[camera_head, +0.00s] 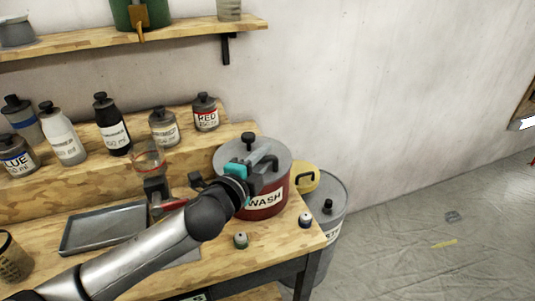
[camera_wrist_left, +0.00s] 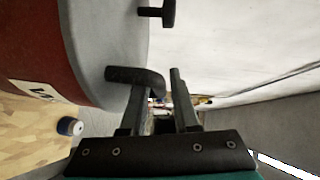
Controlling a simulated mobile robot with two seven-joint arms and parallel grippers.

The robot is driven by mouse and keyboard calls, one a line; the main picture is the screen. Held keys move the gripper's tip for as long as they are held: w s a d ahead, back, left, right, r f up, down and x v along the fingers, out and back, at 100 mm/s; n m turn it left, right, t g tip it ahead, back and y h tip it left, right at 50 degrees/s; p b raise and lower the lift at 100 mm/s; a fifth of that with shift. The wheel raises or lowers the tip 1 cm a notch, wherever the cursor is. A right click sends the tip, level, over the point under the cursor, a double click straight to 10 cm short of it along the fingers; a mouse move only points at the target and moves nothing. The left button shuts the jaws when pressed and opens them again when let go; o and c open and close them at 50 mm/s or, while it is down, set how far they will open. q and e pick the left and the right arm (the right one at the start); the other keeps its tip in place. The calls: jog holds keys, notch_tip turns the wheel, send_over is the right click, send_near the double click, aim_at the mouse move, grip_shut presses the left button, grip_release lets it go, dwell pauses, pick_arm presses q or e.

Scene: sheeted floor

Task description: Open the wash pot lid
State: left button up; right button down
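The wash pot (camera_head: 265,204) is a red drum with a white WASH label, standing on the bench. Its round grey lid (camera_head: 227,151) is on, with a black knob (camera_head: 248,141) on top. My left gripper (camera_head: 266,158) reaches over the front right of the lid. In the left wrist view the lid (camera_wrist_left: 105,35) and its knob (camera_wrist_left: 168,12) show at upper left. The gripper's fingers (camera_wrist_left: 162,85) stand apart there. A dark curved handle (camera_wrist_left: 130,76) by the lid reaches toward the gap between them; I cannot tell whether they touch. My right gripper is out of view.
Small canisters (camera_head: 240,240) sit near the bench front. Bottles (camera_head: 113,130) line the rear step, and a metal tray (camera_head: 100,226) lies left. Floor at right is mostly clear.

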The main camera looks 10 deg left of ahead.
pick_arm(q)
jog(key=shift+x, duration=1.1)
grip_shut()
jog(key=shift+f, duration=0.1)
dwell(0.6)
